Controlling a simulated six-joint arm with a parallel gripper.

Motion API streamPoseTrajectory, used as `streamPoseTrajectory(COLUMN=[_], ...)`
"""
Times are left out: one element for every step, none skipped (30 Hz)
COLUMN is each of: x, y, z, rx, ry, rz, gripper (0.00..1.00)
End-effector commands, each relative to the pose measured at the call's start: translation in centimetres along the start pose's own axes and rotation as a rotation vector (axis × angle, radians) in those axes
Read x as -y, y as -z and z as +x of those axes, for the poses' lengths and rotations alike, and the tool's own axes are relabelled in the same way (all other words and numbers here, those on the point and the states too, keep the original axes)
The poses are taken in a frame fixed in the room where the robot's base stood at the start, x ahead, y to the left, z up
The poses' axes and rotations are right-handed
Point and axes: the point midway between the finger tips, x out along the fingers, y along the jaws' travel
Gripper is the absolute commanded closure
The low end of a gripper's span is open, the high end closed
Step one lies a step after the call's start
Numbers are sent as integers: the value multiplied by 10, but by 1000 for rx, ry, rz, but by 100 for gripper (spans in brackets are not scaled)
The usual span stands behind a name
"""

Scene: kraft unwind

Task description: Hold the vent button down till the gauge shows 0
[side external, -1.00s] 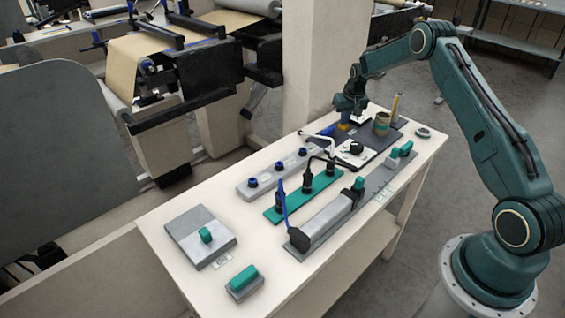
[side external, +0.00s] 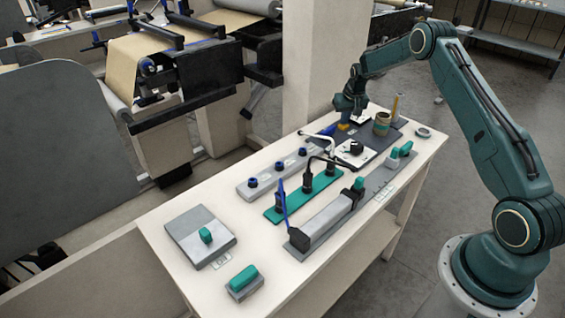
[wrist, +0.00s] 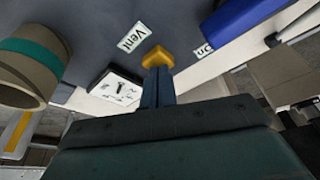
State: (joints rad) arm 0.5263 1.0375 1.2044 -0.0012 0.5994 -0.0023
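The yellow-orange vent button (wrist: 157,57) stands on a dark panel next to a label reading "Vent" (wrist: 133,37). It also shows in the side external view (side external: 343,127), just below my gripper. My gripper (wrist: 158,72) has its two fingers together, with nothing seen between them. The fingertips overlap the button's near edge in the wrist view; I cannot tell whether they press it. The white gauge (wrist: 118,88) lies left of the fingers, with a dark needle. Its reading is too small to tell, and my gripper body may cover part of it.
A banded cup (wrist: 30,68) stands at the left. Hoses, a green strip (side external: 305,194) and a grey cylinder (side external: 325,222) occupy the table's middle.

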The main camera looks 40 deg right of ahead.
Motion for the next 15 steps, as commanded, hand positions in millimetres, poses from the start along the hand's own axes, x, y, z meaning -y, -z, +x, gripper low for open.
streamPoseTrajectory(x=[0, 0, 0, 0, 0, 0, 0, 0, 0, 0, 0, 0, 0, 0, 0], y=[-1, -1, -1, -1, -1, -1, -1, -1, -1, -1, -1, 0, 0, 0, 0], z=[1, 1, 1, 1, 1, 1, 1, 1, 1, 0, 0, 0, -1, -2, -3], rx=[2, 2, 2, 2, 2, 2, 2, 3, 3, 3, 2, 2, 2, 2, 2], ry=[0, 0, 0, 0, 0, 0, 0, 0, 0, 0, 0, 0, 0, 0, 0], rz=[0, 0, 0, 0, 0, 0, 0, 0, 0, 0, 0, 0, 0, 0, 0], gripper=[100, 100, 100, 100, 100, 100, 100, 100, 100, 100, 100, 100, 100, 100, 100])
